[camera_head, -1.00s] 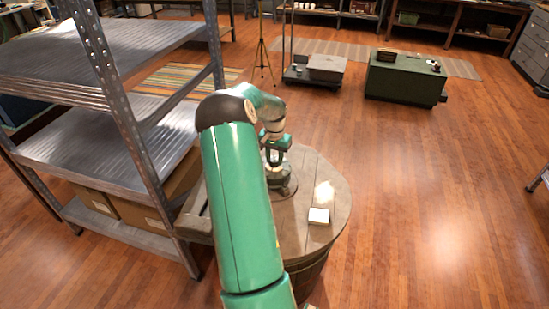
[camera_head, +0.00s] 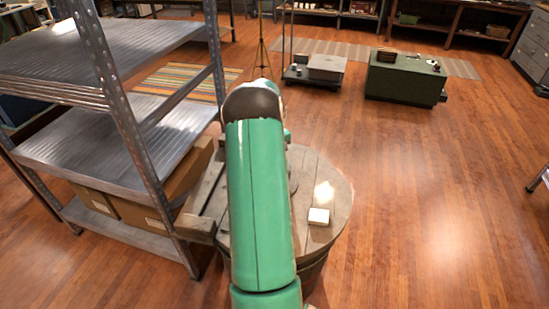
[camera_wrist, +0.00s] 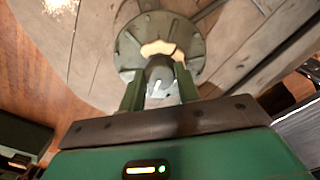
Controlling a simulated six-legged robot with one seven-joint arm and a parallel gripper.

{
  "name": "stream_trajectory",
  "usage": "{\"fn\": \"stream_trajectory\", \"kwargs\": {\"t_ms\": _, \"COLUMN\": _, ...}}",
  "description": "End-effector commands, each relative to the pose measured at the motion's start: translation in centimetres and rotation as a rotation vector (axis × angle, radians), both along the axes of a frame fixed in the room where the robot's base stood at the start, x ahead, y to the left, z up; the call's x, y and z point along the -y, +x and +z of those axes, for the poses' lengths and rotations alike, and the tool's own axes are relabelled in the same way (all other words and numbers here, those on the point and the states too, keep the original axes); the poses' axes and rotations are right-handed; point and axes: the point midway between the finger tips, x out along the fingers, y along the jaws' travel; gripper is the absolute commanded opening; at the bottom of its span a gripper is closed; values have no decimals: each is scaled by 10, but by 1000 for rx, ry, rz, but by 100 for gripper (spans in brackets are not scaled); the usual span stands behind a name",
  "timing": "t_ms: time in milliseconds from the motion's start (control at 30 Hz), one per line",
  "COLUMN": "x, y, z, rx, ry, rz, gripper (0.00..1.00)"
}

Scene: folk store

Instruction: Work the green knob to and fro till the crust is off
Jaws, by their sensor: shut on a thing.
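In the wrist view, my gripper (camera_wrist: 160,92) is shut with its two green fingers on either side of a grey-green knob (camera_wrist: 160,72). The knob stands in the middle of a round grey-green flange (camera_wrist: 128,48) with bolts around its rim. A pale, irregular patch (camera_wrist: 157,47), which looks like the crust, shows at the far side of the knob, partly between the fingertips. The flange sits on a round wooden plank top (camera_wrist: 85,60). In the head view my arm hides the gripper, the knob and most of the flange.
The round wooden top (camera_head: 335,188) rests on a barrel-like base. A small white block (camera_head: 318,216) lies on its right part. A metal shelf rack (camera_head: 130,140) stands close on the left, with cardboard boxes (camera_head: 150,212) low down. The floor to the right (camera_head: 440,200) is clear.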

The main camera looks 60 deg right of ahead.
Motion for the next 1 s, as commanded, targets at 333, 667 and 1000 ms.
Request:
{"fn": "stream_trajectory", "kwargs": {"t_ms": 333, "x": 0, "y": 0, "z": 0, "rx": 1, "ry": 0, "rz": 320, "gripper": 9}}
{"fn": "stream_trajectory", "kwargs": {"t_ms": 667, "x": 0, "y": 0, "z": 0, "rx": 0, "ry": 0, "rz": 548, "gripper": 9}}
{"fn": "stream_trajectory", "kwargs": {"t_ms": 1000, "x": 0, "y": 0, "z": 0, "rx": 0, "ry": 0, "rz": 638, "gripper": 9}}
